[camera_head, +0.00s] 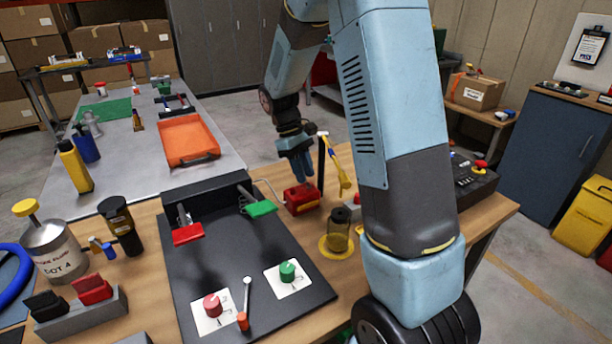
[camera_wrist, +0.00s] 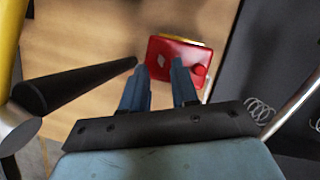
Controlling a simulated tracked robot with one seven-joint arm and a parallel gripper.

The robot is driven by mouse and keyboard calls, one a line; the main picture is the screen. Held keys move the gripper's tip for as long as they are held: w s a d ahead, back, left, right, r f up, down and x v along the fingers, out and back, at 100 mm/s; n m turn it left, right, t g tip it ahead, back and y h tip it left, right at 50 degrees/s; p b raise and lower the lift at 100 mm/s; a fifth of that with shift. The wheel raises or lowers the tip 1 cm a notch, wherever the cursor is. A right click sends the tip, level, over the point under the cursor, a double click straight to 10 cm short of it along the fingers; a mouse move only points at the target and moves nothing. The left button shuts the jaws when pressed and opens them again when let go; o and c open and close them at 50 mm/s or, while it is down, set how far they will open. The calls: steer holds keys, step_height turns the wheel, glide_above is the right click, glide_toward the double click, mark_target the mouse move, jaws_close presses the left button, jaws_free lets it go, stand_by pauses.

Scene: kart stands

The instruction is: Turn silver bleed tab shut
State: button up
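A red block (camera_head: 302,199) sits on the wooden bench beside the black pedal board. In the wrist view the red block (camera_wrist: 185,62) has a round red knob on its right and a small pale tab (camera_wrist: 162,60) on its top. This pale tab may be the silver bleed tab; its angle is hard to read. My gripper (camera_head: 302,177) points down just above the block. In the wrist view my gripper (camera_wrist: 159,66) is open, its blue fingers apart with nothing visible held between them. The fingertips overlap the block's near edge in view; contact cannot be told.
A black post (camera_head: 321,165) stands close by my gripper, also in the wrist view (camera_wrist: 75,86). A yellow-handled tool (camera_head: 342,172) hangs near it. An amber jar (camera_head: 339,230) stands in front on a yellow dish. The black board (camera_head: 225,262) carries red and green pedals and knobs.

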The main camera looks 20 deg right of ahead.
steer(key=v, duration=1.2)
steer(key=shift+o, duration=0.2)
steer(key=shift+w, duration=0.1)
